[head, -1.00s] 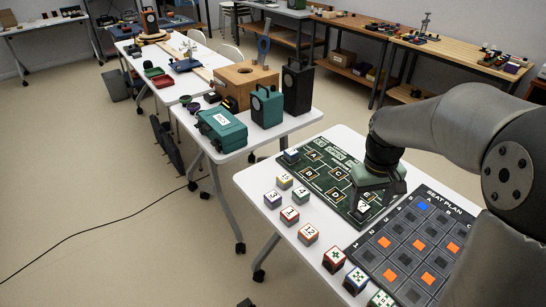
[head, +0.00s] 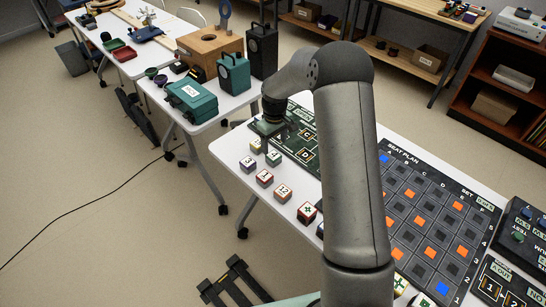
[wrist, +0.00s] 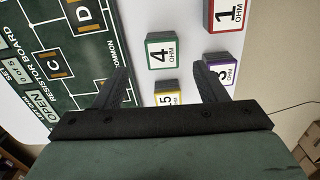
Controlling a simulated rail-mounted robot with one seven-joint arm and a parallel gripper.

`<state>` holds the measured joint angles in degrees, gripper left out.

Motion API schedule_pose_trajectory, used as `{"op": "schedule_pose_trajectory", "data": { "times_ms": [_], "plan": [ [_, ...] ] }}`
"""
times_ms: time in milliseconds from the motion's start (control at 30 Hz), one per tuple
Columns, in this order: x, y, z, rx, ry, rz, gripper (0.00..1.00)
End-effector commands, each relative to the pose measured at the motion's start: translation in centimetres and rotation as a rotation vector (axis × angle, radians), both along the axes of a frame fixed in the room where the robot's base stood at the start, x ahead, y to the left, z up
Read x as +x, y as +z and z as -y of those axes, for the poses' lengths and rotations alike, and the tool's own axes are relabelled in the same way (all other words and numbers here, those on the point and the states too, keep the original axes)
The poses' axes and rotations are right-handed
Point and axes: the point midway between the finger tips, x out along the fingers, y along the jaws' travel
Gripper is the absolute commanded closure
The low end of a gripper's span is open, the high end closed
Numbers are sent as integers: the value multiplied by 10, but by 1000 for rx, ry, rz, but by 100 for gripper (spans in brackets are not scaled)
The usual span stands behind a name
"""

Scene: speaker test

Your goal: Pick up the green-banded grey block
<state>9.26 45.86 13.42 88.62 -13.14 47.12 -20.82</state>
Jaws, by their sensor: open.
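The green-banded grey block, marked 4 OHM, stands on the white table just off the edge of the dark green resistor board. It shows in the wrist view (wrist: 164,52) and in the head view (head: 274,158). My gripper (wrist: 162,72) is open and empty, its fingers pointing down towards the table. In the wrist view the green-banded block lies just beyond the fingertips, in line with the gap between them. In the head view my gripper (head: 266,130) is over the board's left corner, behind the block and apart from it.
A yellow-banded block (wrist: 167,99), partly hidden by my gripper, shows between the fingers. A purple-banded block (wrist: 221,69) is by the right finger, with a red-banded block (wrist: 225,14) above it in the picture. The resistor board (wrist: 45,35) lies left. The seat plan (head: 425,215) lies right.

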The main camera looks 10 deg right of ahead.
Motion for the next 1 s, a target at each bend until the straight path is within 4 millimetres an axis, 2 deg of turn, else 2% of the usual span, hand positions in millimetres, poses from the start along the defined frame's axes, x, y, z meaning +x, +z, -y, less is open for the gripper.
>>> {"op": "schedule_pose_trajectory", "data": {
  "times_ms": [100,333,600,867,900,1000],
  "plan": [
    [0,-15,0,0,0,-1,35],
    [-1,-30,-1,0,1,-2,35],
    [-2,-68,-3,0,1,-1,35],
    [-1,-73,-3,0,0,1,35],
    [-1,-73,-3,0,0,1,37],
    [-1,-73,-3,0,0,1,65]
  ]
}}
